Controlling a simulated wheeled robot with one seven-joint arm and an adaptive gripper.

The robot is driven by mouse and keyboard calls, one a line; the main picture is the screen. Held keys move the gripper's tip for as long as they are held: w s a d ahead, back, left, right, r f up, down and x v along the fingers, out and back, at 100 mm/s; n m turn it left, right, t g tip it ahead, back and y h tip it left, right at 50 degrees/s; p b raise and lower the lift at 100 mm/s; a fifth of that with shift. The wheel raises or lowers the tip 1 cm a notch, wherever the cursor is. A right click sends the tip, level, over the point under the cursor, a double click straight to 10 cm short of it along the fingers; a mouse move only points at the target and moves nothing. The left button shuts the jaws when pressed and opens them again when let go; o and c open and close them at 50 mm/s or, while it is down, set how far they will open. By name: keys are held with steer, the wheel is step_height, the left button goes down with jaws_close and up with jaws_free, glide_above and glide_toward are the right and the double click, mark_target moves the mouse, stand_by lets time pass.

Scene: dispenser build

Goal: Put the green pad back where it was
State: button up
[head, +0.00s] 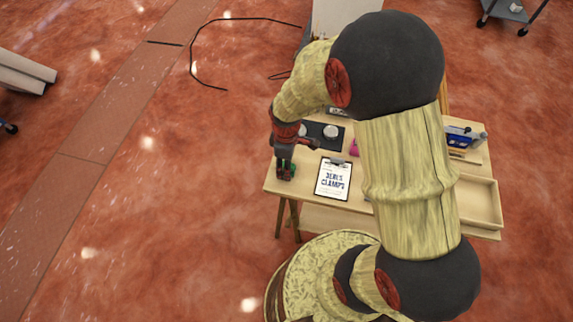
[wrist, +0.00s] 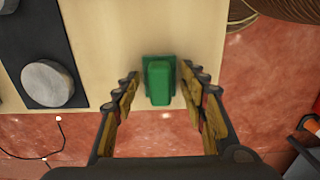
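The green pad (wrist: 158,82) sits near the edge of the wooden table (wrist: 110,40) in the wrist view. In the head view a small bit of green pad (head: 293,168) shows beside my gripper (head: 285,172) at the table's left end. My gripper also shows in the wrist view (wrist: 160,88), with its fingers apart, one on each side of the pad. Gaps are visible between the pad and both fingers. Whether the pad rests on the table or on another piece is unclear.
A dark mat with a round grey disc (wrist: 47,83) lies left of the pad in the wrist view. A clipboard (head: 333,179) with a printed sheet lies right of my gripper in the head view. A blue device (head: 460,139) and an open wooden tray (head: 480,203) are at the right.

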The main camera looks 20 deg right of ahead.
steer(key=shift+o, duration=0.6)
steer(key=shift+r, duration=0.1)
steer(key=s+r+m+t+p, duration=0.3)
steer(key=r+m+p, duration=0.15)
steer(key=r, duration=2.15)
steer(key=s+r+m+t, duration=0.2)
steer(key=s+r+m, duration=0.4)
steer(key=s+r, duration=0.4)
steer(key=shift+s+r+t, duration=0.2)
steer(key=shift+s+t, duration=0.2)
steer(key=shift+s, duration=0.1)
